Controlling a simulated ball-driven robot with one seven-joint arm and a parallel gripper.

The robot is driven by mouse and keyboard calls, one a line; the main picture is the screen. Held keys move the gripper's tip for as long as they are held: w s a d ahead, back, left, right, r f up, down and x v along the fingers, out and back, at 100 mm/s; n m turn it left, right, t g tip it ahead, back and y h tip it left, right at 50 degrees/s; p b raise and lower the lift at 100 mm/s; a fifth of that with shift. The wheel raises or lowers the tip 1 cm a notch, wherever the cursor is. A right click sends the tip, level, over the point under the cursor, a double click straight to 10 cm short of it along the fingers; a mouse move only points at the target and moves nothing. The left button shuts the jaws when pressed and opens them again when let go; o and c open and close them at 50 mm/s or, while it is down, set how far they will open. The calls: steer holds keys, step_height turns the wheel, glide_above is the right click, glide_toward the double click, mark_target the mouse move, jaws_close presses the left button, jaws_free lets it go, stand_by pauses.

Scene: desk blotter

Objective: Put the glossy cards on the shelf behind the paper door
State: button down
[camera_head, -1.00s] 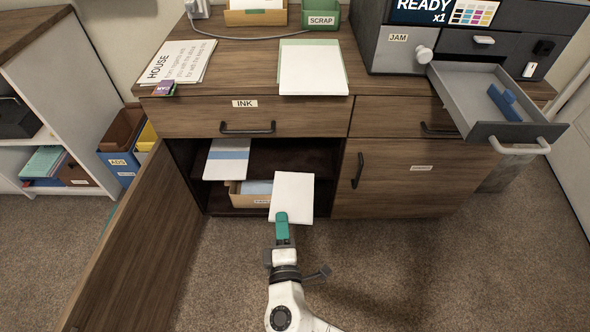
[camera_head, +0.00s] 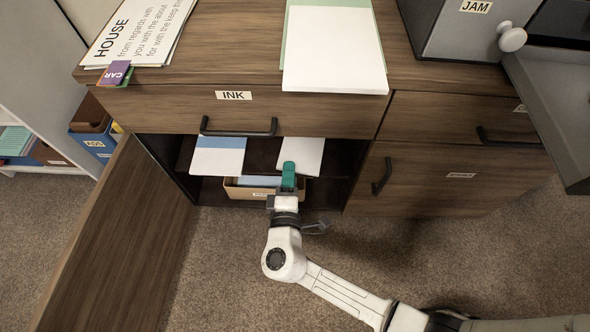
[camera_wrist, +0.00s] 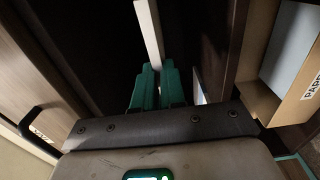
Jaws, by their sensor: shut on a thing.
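My gripper (camera_head: 288,175) has teal fingers shut on a white stack, the glossy cards (camera_head: 308,155). The stack is inside the open cabinet at shelf height, right of a blue-and-white stack (camera_head: 218,158). In the wrist view the cards (camera_wrist: 150,35) show as a pale strip between the fingers (camera_wrist: 156,85). I cannot tell whether they touch the shelf. The dark shelf (camera_head: 262,158) shows between the two stacks. The paper door (camera_head: 115,235) stands wide open at left; its label is not visible.
A cardboard box (camera_head: 238,192) with blue-topped contents sits below the shelf; it also shows in the wrist view (camera_wrist: 258,100). The INK drawer (camera_head: 180,112) is shut above the opening. A closed cabinet door (camera_head: 440,185) is to the right. A grey tray (camera_head: 560,110) juts out at far right.

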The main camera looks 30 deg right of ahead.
step_height(320, 180, down, 8)
steer(key=b, duration=0.3)
steer(key=shift+f+b, duration=0.1)
steer(key=shift+b, duration=0.35)
steer(key=c, duration=1.2)
jaws_free()
steer(key=p+v, duration=0.4)
steer(key=v, duration=0.8)
